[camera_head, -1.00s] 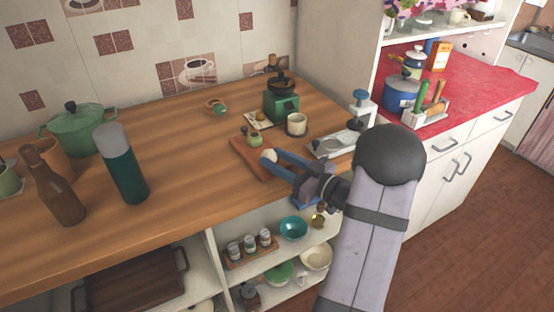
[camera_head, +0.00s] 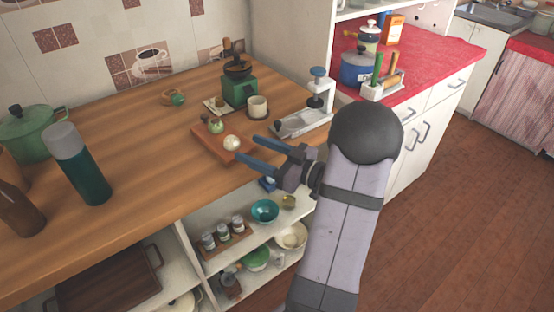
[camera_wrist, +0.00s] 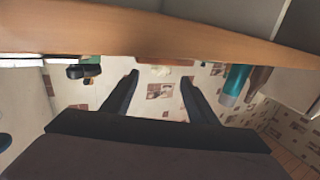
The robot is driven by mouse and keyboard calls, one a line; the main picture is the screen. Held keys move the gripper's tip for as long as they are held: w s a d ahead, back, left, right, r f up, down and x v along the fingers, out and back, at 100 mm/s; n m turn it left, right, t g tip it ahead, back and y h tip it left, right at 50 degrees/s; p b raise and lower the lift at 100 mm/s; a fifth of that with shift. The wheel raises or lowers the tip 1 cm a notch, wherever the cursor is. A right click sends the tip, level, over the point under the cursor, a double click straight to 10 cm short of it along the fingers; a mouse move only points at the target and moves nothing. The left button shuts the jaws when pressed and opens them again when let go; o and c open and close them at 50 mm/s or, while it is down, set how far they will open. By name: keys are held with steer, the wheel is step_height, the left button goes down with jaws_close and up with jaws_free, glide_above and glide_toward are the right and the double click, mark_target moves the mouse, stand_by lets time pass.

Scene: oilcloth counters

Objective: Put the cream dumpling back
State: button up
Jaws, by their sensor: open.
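The cream dumpling (camera_head: 232,142) is a small pale ball resting on the reddish wooden board (camera_head: 208,146), near its front right part. A small green dumpling-like piece (camera_head: 216,125) sits behind it on the board. In the wrist view the gripper (camera_wrist: 159,82) is open, with a small cream shape, probably the dumpling (camera_wrist: 160,70), beyond and between the fingertips against the counter edge.
Behind the board stand a green grinder (camera_head: 240,90) and a cream cup (camera_head: 258,107). A white press-like device (camera_head: 304,121) stands to the right. A teal bottle (camera_head: 78,165) stands at the left. Open shelves with bowls (camera_head: 265,211) lie below. The counter's middle is clear.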

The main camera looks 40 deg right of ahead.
steer(key=v, duration=0.7)
steer(key=shift+b, duration=0.3)
